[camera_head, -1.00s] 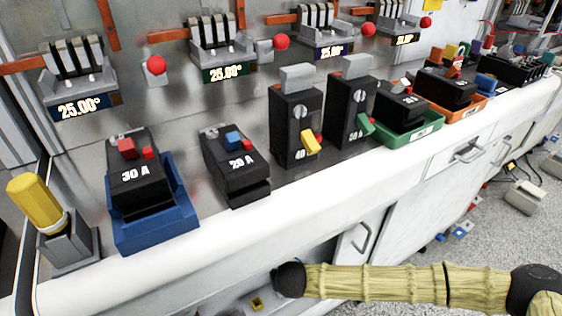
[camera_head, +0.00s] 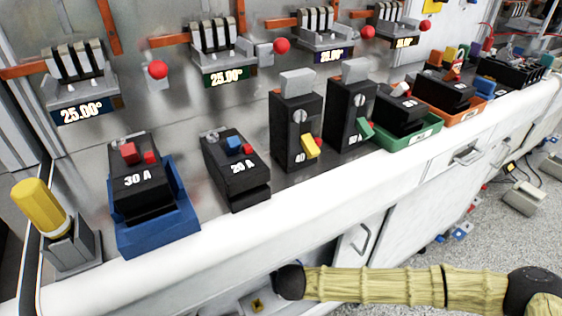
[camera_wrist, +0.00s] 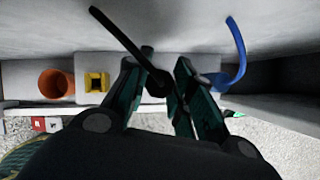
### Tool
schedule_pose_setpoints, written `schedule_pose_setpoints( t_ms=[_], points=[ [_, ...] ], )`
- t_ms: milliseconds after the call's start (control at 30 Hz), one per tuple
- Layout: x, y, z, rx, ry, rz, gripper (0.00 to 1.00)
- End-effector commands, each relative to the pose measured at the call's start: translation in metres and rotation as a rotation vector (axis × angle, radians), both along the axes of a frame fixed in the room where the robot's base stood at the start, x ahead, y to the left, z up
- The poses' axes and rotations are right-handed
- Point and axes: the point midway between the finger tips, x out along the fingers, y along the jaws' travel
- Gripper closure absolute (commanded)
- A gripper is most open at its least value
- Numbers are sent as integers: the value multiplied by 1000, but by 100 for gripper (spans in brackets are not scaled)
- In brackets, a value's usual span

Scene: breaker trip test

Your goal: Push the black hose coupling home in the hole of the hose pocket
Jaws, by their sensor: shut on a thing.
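In the wrist view my gripper (camera_wrist: 160,74) has its dark green fingers closed around the lower end of a black hose (camera_wrist: 118,36). The black coupling (camera_wrist: 157,86) shows as a thick dark end between the fingers. The hose runs up and left from it. The grey hose pocket (camera_wrist: 161,60) lies behind the fingertips, and its hole is hidden by the fingers and hose. I cannot tell how deep the coupling sits. In the head view my gripper is out of sight.
In the wrist view, an orange-brown cup (camera_wrist: 57,83) and a yellow square socket (camera_wrist: 96,82) are to the left. A blue hose (camera_wrist: 239,50) curves down close to the right finger. In the head view, several breakers and a blue tray (camera_head: 160,238) stand on the bench above.

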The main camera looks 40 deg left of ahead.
Motion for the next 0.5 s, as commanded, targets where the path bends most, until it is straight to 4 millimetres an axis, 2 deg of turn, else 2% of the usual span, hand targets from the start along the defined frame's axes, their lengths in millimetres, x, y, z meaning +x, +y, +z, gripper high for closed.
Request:
schedule_pose_setpoints(
  t_ms=[500],
  points=[
    [0, 0, -10, 0, 0, 0, 100]
  ],
)
